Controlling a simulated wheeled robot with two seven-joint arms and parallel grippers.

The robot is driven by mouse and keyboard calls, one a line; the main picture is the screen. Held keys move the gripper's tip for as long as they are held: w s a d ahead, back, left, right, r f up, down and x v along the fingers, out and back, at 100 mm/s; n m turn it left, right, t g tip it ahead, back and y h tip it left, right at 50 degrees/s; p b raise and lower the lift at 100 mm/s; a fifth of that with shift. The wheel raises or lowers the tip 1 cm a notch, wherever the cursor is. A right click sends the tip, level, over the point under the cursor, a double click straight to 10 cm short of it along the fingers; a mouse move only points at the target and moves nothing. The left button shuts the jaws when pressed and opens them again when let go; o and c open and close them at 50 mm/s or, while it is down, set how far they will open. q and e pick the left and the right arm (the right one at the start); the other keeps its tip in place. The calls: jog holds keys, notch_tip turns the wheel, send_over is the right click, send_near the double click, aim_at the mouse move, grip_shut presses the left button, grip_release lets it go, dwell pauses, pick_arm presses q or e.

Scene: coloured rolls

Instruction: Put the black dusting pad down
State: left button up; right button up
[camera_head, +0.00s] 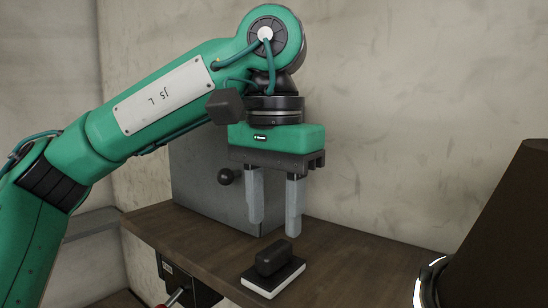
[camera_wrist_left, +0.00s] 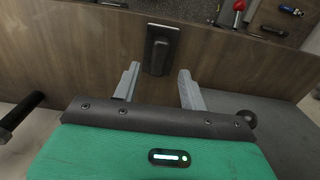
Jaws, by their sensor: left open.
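The black dusting pad (camera_head: 270,258) lies on the wooden table near its front edge, its black handle on top and a pale layer at its base. In the left wrist view the pad (camera_wrist_left: 158,48) shows beyond and between the fingertips. My left gripper (camera_head: 274,228) is open and empty, its fingers pointing down above and slightly behind the pad, apart from it. It also shows in the left wrist view (camera_wrist_left: 158,84). My right gripper is not in view.
A grey box (camera_head: 208,185) with a dark round knob stands on the wooden table (camera_head: 345,262) behind my left gripper. A dark brown tapered object (camera_head: 505,230) fills the right edge. Tools (camera_wrist_left: 240,8) show beyond the table edge. The table right of the pad is clear.

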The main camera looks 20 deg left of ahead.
aim_at(274, 247)
pick_arm(q)
notch_tip(274, 247, up, 7)
jog(key=shift+r, duration=0.15)
dwell(0.4)
dwell(0.4)
